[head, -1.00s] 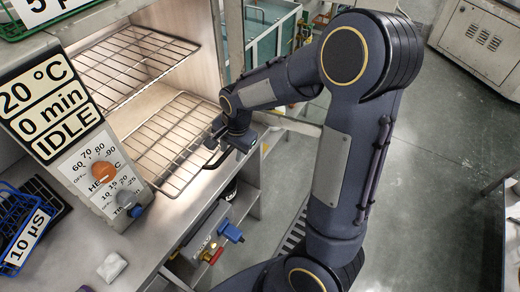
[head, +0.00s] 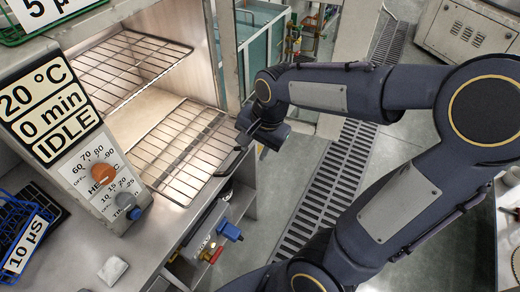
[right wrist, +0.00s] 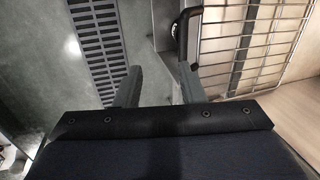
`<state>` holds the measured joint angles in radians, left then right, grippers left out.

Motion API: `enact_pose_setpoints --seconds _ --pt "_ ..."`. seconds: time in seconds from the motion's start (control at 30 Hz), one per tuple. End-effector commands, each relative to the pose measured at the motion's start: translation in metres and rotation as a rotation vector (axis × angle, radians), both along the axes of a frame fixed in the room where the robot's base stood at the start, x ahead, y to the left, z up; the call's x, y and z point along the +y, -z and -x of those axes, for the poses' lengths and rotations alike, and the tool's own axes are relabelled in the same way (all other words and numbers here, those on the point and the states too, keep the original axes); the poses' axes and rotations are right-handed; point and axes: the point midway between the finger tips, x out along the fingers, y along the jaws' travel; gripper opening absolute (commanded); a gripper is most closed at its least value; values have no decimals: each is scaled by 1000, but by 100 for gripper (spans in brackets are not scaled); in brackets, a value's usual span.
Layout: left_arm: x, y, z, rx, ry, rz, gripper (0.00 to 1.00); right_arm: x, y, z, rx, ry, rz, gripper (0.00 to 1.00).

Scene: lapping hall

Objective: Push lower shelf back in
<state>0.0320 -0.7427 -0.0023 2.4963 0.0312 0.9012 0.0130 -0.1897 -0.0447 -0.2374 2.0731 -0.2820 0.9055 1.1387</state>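The lower shelf (head: 180,150) is a wire rack that juts out of the open oven chamber in the head view. A dark bar handle (head: 229,163) is on its front edge. The shelf (right wrist: 255,45) and handle (right wrist: 182,28) also show at the right of the right wrist view. My right gripper (head: 250,138) is just right of the handle in the head view. Its two fingers stand apart with nothing held between them in the right wrist view (right wrist: 160,85). The handle lies near the right fingertip; I cannot tell whether they touch. My left gripper is out of view.
An upper wire shelf (head: 130,65) is above the lower one. A control panel (head: 85,150) reading 20 °C, 0 min, IDLE stands left of it. Blue and red valves (head: 225,238) are below the counter (head: 150,245). A floor grate (head: 330,190) lies at right.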

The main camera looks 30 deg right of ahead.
Motion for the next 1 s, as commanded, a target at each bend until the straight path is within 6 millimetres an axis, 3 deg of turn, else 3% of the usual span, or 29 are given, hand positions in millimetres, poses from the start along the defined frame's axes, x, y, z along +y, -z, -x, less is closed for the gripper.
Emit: enact_pose_setpoints --seconds 0.33,0.53,0.67,1.0 --pt "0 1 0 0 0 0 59 1 1 -1 -1 -5 0 36" --pt "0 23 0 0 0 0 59 11 11 -41 32 20 22 36" --pt "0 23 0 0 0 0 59 12 13 -49 42 33 29 36" --pt "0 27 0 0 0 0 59 16 64 -56 44 34 28 36"
